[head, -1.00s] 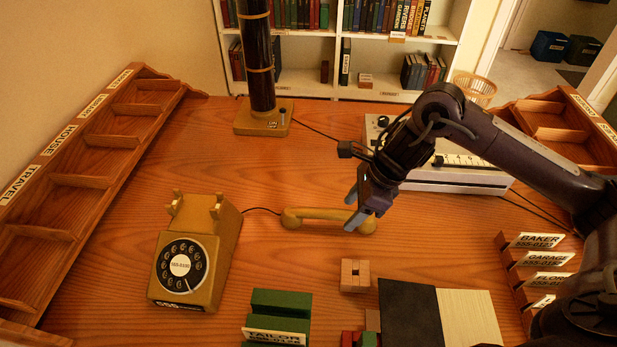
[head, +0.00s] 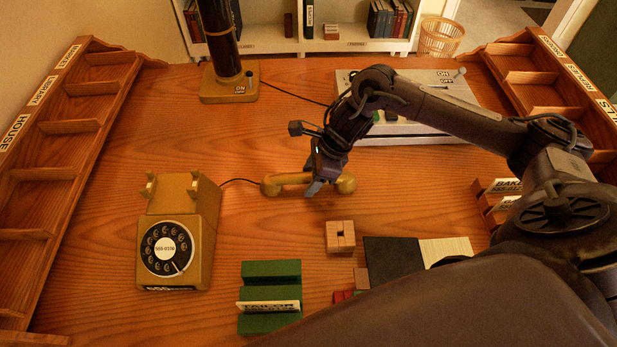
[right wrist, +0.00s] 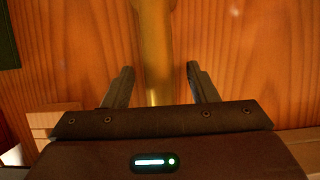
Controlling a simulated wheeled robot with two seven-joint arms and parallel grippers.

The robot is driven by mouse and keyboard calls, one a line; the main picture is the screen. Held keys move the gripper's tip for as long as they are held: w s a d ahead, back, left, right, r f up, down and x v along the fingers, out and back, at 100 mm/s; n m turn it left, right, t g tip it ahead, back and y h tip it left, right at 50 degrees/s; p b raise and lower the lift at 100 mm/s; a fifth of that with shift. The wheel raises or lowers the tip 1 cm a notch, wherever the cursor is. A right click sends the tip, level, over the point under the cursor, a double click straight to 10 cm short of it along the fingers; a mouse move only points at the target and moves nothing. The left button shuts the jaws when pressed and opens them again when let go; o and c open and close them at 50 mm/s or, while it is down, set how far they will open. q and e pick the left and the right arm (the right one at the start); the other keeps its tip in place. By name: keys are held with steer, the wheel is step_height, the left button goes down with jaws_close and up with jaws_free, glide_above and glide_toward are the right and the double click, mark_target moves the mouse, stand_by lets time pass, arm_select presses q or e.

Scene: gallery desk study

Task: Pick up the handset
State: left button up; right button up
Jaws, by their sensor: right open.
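The mustard-yellow handset (head: 292,179) lies on the wooden desk, right of the rotary telephone (head: 180,232), with a dark cord running between them. My right gripper (head: 312,183) is at the handset, over the right part of its grip, and hides some of it. In the right wrist view the two fingers (right wrist: 160,84) are open, one on each side of the handset's bar (right wrist: 154,50), with gaps showing between fingers and bar. My left gripper is not in view.
A wooden block (head: 340,236), a green card holder (head: 270,297) and a black mat (head: 390,262) are nearer the front. A white device (head: 430,128) stands behind my right arm. A lamp base (head: 229,88) is at the back. Shelved racks (head: 70,175) line the sides.

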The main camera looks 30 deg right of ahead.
jaws_close()
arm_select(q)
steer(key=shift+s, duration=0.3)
arm_select(e)
steer(key=shift+r, duration=0.1)
